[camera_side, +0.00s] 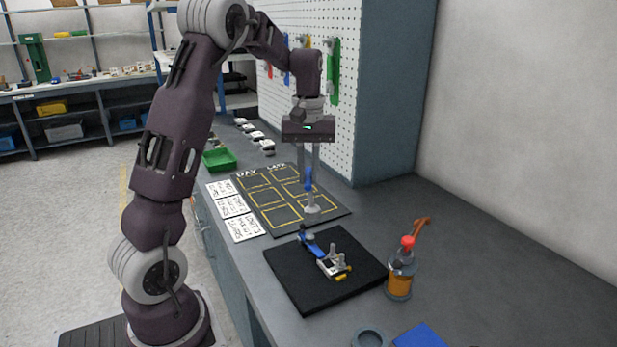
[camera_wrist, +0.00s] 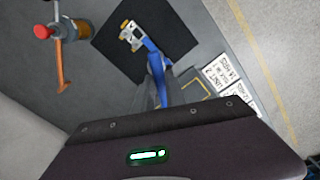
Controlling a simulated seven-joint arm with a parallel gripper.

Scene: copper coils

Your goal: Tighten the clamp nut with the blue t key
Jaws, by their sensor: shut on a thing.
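My gripper (camera_side: 309,177) points down over the dark board with yellow outlines and is shut on the blue T key (camera_side: 308,184). The key is upright, with a grey shaft below its blue part. Its lower end is at a pale round piece (camera_side: 312,209) on the board; I cannot tell whether they touch. The clamp (camera_side: 333,266), silver with a blue arm and yellow tips, lies on the black mat nearer the side camera. The clamp (camera_wrist: 131,37) also shows in the wrist view, beyond the blue key (camera_wrist: 158,88) between my fingers. The clamp nut is too small to make out.
An orange-filled bottle with a red top (camera_side: 400,277) stands right of the black mat (camera_side: 297,290). A green tray (camera_side: 218,160) and white labels (camera_side: 233,207) lie left of the outlined board (camera_side: 258,201). The pegboard (camera_side: 325,95) rises behind.

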